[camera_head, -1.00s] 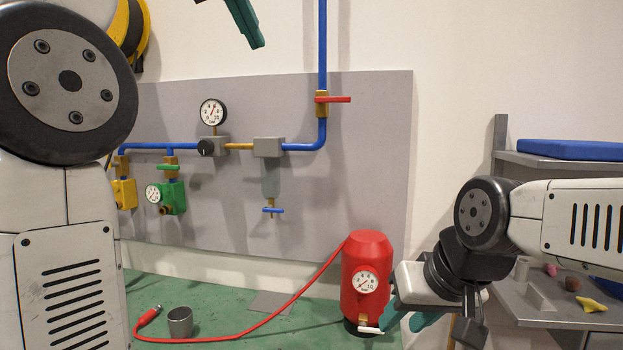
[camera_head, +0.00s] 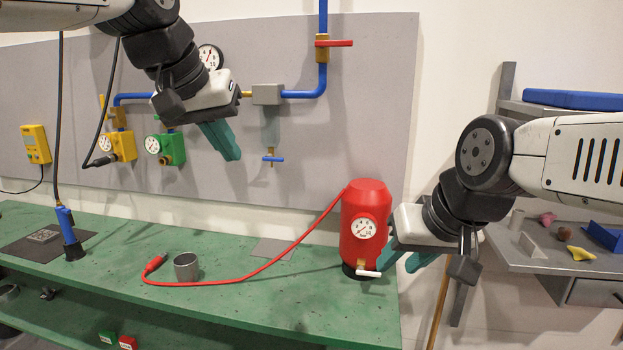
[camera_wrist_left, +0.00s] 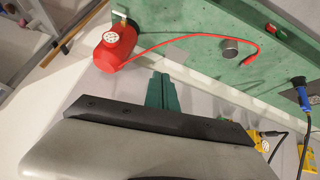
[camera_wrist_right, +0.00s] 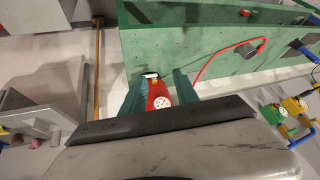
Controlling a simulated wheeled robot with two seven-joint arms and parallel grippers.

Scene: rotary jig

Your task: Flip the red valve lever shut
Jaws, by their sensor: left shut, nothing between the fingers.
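The red valve lever (camera_head: 340,43) sits on a brass valve body (camera_head: 321,52) in the blue vertical pipe, high on the grey wall panel. It points to the right, level and across the pipe. My left gripper (camera_head: 232,158) is shut and empty, its green fingers together, in front of the panel, left of and below the lever. These fingers also show in the left wrist view (camera_wrist_left: 162,80). My right gripper (camera_head: 394,263) is open beside the red tank (camera_head: 368,200). In the right wrist view its fingers (camera_wrist_right: 152,78) stand apart, with the tank's white lever near the tips.
A gauge (camera_head: 210,57) on the panel is partly hidden by my left arm. A blue-handled filter (camera_head: 273,158) hangs below the pipe. A grey cup (camera_head: 187,267) and a red hose (camera_head: 255,272) lie on the green bench (camera_head: 330,305). Side shelves stand at right.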

